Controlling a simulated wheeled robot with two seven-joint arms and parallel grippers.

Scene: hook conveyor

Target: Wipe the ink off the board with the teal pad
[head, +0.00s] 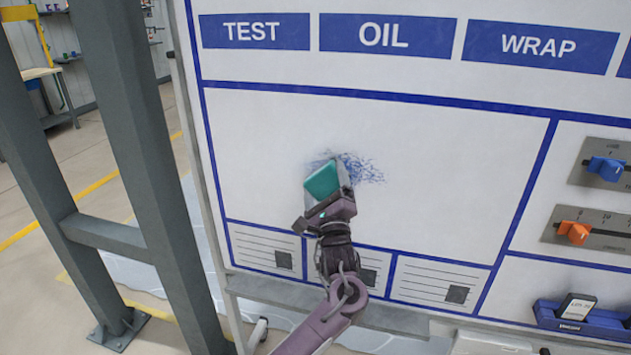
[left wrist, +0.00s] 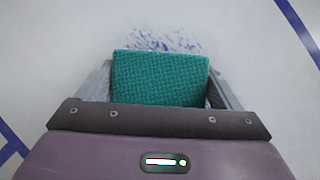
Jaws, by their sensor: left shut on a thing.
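The white board (head: 450,150) stands upright in front of me, with a patch of blue ink (head: 365,168) in its large blank panel. My left gripper (head: 326,188) is shut on the teal pad (head: 322,182) and holds it at the left part of the ink patch. In the left wrist view the teal pad (left wrist: 160,78) sits between the two grey fingers, with ink specks (left wrist: 155,42) showing just beyond its edge. I cannot tell whether the pad touches the board. Part of the patch is hidden behind the pad and gripper. My right gripper is not in view.
Blue labels (head: 382,34) run along the board's top. Blue and orange slider knobs (head: 573,232) stick out at the right. A blue holder (head: 590,322) with a dark-and-white block is at the lower right. A grey steel frame (head: 130,130) stands to the left.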

